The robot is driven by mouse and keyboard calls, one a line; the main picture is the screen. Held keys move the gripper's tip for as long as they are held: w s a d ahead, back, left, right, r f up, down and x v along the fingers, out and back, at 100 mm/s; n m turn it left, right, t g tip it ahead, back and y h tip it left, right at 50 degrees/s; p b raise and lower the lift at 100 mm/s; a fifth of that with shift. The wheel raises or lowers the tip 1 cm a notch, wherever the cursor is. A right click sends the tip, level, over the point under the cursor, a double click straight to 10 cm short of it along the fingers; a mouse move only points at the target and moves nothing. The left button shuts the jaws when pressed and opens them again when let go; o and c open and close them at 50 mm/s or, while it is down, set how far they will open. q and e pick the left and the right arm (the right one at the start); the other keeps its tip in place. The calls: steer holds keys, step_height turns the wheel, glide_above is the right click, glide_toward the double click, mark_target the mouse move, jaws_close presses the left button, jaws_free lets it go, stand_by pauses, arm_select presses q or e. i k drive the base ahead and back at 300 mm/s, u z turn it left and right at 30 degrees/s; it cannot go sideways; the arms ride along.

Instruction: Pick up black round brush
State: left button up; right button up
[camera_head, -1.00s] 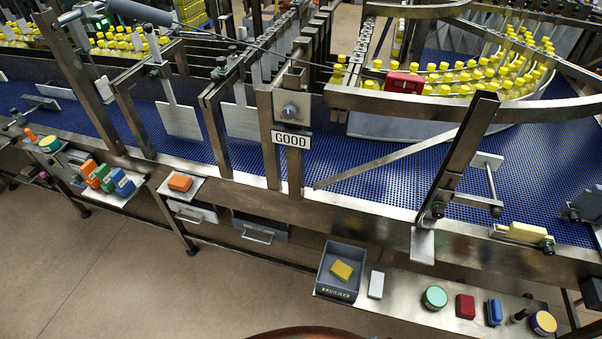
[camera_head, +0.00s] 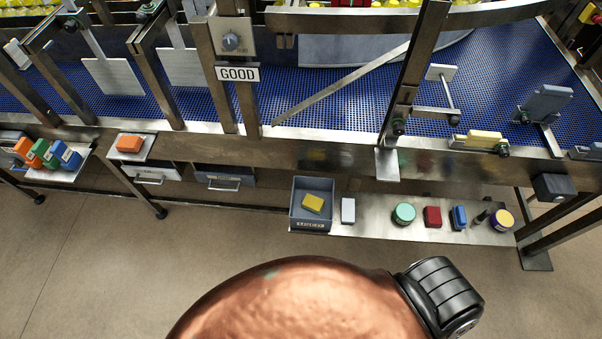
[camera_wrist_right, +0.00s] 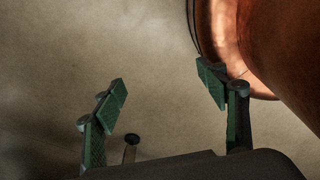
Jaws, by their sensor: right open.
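A small dark cylinder that looks like the black round brush (camera_head: 482,217) is on the low steel shelf (camera_head: 375,228) in the head view. Plain floor lies behind the fingers. Neither gripper shows in the head view.
The blue conveyor (camera_head: 330,118) runs above. The floor in front is clear.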

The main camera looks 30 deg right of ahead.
mark_target(478, 219)
steer(key=z, duration=2.75)
